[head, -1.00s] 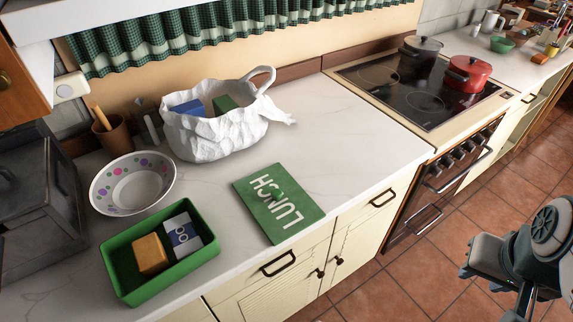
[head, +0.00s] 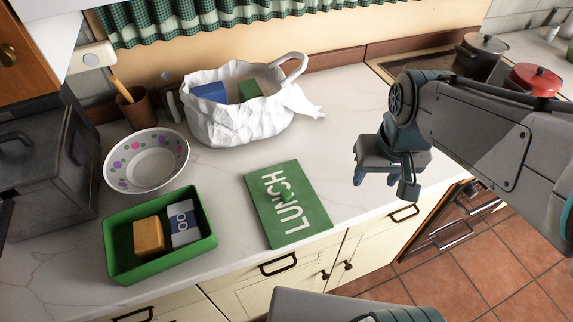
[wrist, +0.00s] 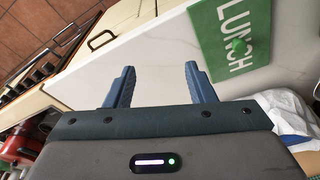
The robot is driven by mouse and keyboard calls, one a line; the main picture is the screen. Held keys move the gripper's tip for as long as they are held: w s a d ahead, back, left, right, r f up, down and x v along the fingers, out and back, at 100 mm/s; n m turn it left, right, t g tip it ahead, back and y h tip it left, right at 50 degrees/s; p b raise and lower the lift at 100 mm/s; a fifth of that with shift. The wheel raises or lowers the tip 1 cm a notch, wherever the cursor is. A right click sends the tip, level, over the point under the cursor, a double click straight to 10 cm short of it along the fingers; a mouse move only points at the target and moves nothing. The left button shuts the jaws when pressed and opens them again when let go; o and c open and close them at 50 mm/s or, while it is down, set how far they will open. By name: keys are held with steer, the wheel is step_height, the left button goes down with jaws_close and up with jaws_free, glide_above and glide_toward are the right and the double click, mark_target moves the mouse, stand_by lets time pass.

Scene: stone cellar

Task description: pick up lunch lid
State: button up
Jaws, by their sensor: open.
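The lunch lid (head: 268,222) is a flat green rectangle with white LUNCH lettering and a small green knob in its middle. It lies flat on the white counter near the front edge. In the wrist view the lid (wrist: 216,48) shows at the upper right, beyond the fingers. My gripper (head: 382,188) is open and empty, to the right of the lid and apart from it. In the wrist view its two blue fingers (wrist: 160,88) are spread with nothing between them.
A green box (head: 118,262) holding an orange block and a blue-and-white item stands left of the lid. A bowl (head: 118,180) and a white bag (head: 225,128) with blocks stand behind. Pots (head: 536,80) are on the stove. The counter around the lid is clear.

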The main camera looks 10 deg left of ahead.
steer(key=w+a+n+g, duration=0.1)
steer(key=w+a+n, duration=0.15)
steer(key=a, duration=0.55)
steer(key=n+g+p, duration=0.1)
steer(key=n+p, duration=0.1)
glide_above(286, 193)
steer(key=f, duration=0.2)
steer(key=shift+h, duration=0.3)
step_height(286, 193, down, 13)
steer(key=shift+r+p, duration=0.1)
steer(key=shift+p, duration=0.7)
steer(key=c, duration=1.1)
